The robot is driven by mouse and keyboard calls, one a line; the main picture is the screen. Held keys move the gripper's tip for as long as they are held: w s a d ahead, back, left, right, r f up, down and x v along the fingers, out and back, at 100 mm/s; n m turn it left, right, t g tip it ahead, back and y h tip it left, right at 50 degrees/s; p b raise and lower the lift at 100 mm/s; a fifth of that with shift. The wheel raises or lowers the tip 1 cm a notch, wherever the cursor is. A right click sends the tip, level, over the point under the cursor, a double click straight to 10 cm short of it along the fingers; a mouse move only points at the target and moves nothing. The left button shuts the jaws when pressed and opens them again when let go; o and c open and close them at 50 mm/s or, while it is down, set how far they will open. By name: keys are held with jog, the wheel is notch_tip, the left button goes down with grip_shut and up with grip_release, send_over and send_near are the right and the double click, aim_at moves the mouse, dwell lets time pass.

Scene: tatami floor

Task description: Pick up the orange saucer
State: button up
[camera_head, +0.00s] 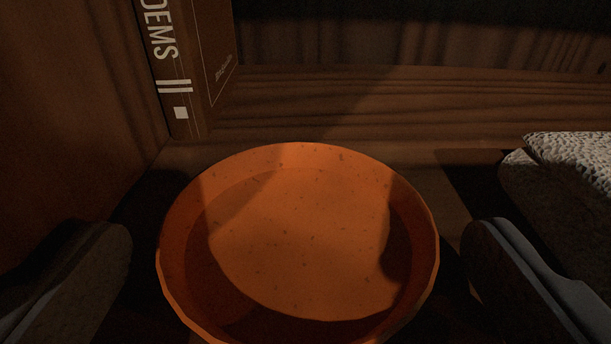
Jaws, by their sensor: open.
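The orange saucer (300,245) is a round, shallow, speckled dish with a raised rim. It lies in the lower middle of the head camera view, close to the camera, on a dark wooden surface. My gripper (298,255) is open, with one finger at the lower left and the other at the lower right. The saucer sits between the two fingers, with a visible gap on each side. The near edge of the saucer is cut off by the bottom of the picture. Shadows fall across its left and right sides.
A brown book (190,70) with "POEMS" lettering stands upright behind the saucer at the left, by a wooden side wall (70,110). A wooden back panel (450,100) runs behind. A pale, rough-textured object (570,175) lies at the right, near the right finger.

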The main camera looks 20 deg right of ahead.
aim_at(296, 242)
jog(key=shift+x, duration=1.2)
jog(key=shift+s, duration=0.1)
jog(key=c, duration=1.1)
jog(key=shift+o, duration=0.2)
